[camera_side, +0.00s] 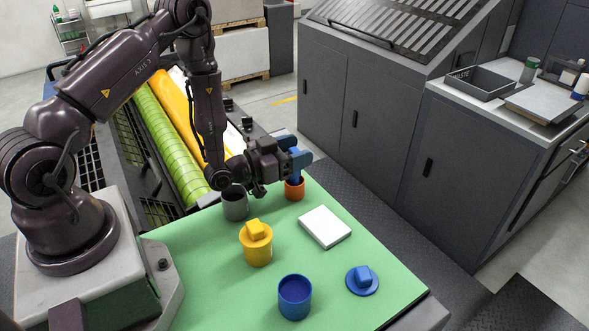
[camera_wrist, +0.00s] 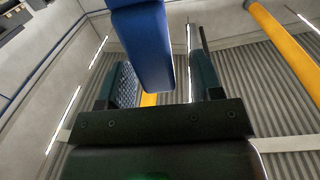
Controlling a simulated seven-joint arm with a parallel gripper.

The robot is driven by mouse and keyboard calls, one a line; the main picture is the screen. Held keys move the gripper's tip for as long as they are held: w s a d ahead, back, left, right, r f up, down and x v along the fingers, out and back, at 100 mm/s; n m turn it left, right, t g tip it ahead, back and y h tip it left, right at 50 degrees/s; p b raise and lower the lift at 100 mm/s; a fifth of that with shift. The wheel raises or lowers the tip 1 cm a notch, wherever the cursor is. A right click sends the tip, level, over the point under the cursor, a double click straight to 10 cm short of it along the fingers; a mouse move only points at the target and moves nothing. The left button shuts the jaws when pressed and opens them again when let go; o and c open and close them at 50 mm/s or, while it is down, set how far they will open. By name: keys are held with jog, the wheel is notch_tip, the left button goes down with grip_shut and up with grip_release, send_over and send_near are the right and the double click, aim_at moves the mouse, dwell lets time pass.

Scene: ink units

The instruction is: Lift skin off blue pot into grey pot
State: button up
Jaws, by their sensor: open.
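The blue pot (camera_side: 294,309) stands uncovered at the front of the green mat, with dark blue inside; I cannot tell a skin from the ink. Its blue knobbed lid (camera_side: 362,281) lies on the mat to the right. The grey pot (camera_side: 235,208) stands at the back left, its inside dark. My gripper (camera_side: 298,158) is open and level above the orange pot (camera_side: 295,190). A blue upright handle (camera_side: 294,178) rises from that pot at the fingers. In the wrist view the blue handle (camera_wrist: 142,50) shows between the open fingers; contact is unclear.
A yellow pot (camera_side: 257,251) with its lid on stands mid-mat, between the grey and blue pots. A white flat block (camera_side: 325,227) lies to the right. The green mat (camera_side: 205,285) is clear at front left. A grey waste tray (camera_side: 480,83) sits on the far cabinet.

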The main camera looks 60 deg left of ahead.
jog(key=shift+w+d, duration=0.1)
jog(key=shift+w, duration=0.75)
jog(key=shift+c, duration=0.2)
jog(key=c, duration=1)
jog(key=shift+r, duration=0.1)
